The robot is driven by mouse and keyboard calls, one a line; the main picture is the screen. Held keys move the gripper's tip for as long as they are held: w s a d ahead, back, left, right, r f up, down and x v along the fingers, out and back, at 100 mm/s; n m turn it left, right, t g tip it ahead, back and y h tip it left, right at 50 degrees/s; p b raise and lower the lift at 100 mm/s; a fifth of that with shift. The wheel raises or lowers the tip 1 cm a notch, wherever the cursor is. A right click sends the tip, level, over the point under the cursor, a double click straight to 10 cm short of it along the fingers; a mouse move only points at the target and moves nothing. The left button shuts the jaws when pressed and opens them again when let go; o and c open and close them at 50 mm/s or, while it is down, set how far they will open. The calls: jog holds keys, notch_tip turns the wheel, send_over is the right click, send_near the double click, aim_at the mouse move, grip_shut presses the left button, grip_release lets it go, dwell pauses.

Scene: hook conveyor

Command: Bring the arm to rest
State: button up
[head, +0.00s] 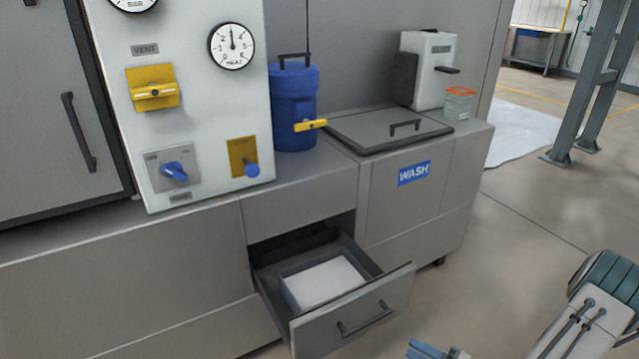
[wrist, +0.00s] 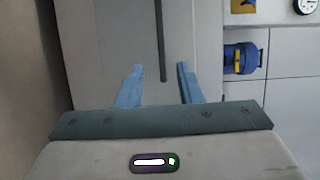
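My gripper (head: 436,352) shows at the bottom edge of the head view, with part of my arm to its right. In the wrist view my gripper (wrist: 160,68) has its two blue fingers apart, with a clear gap and nothing held between them. Beyond the fingers is a grey surface with a long dark bar; I cannot tell how far away it is.
An open drawer (head: 375,309) holding a white-floored bin (head: 322,285) juts out from the grey counter. A blue canister (head: 293,105), a lidded wash basin (head: 372,128) and a white dispenser (head: 428,68) stand above. Open floor (head: 520,235) lies at right.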

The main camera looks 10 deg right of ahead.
jog(key=w+d+r+n+g+h+p, duration=0.45)
jog(key=w+r+h+p, duration=0.2)
jog(key=w+r, duration=0.3)
jog(key=w+a+r+n+g+h+p, duration=0.15)
jog(key=r+h+p, duration=0.25)
jog(key=r, duration=0.7)
jog(key=a+r+n+g+h+p, duration=0.15)
jog(key=r+h+p, duration=0.25)
jog(key=r, duration=0.7)
jog(key=s+a+r+n+g+y+p, duration=0.1)
jog(key=s+a+r+p, duration=0.2)
jog(key=s+a+r, duration=0.4)
jog(key=s+a+r+n+g+y+p, duration=0.1)
jog(key=s+a+r+g+y+p, duration=0.1)
jog(key=s+a+r, duration=0.5)
jog(key=s+a+p, duration=0.1)
jog(key=s+a, duration=0.1)
jog(key=a, duration=0.2)
jog(key=shift+a+r, duration=0.3)
